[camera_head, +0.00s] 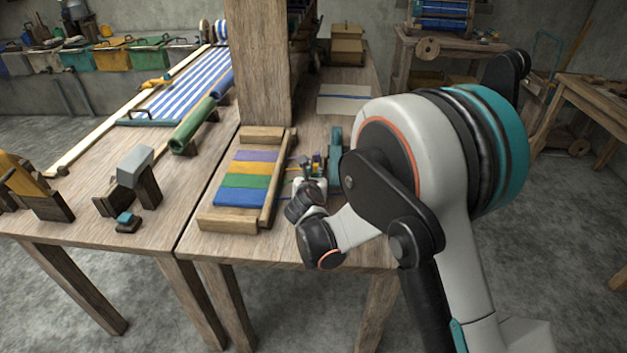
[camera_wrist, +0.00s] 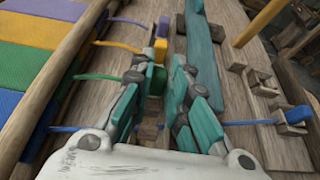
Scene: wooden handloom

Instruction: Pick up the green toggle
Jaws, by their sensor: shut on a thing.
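In the wrist view my gripper (camera_wrist: 167,70) reaches down to the wooden table with its two teal fingers closed in on a small green toggle (camera_wrist: 158,80). The fingers hide much of the toggle. A green cord (camera_wrist: 98,77) runs from the striped cloth (camera_wrist: 45,60) to behind the left finger. A yellow toggle (camera_wrist: 160,48) sits just beyond the fingertips, with a yellow cord leading to it. A blue toggle (camera_wrist: 296,114) lies at the right in a small wooden holder. In the head view my gripper and the toggles are small and partly covered by my wrist.
A teal bar (camera_wrist: 203,45) stands close beyond the right finger; it also shows in the head view (camera_head: 335,152). The cloth's wooden frame (camera_head: 228,222) lies left of my gripper. A thick wooden post (camera_head: 260,65) rises behind it. Wooden pegs (camera_wrist: 250,80) stand at the right.

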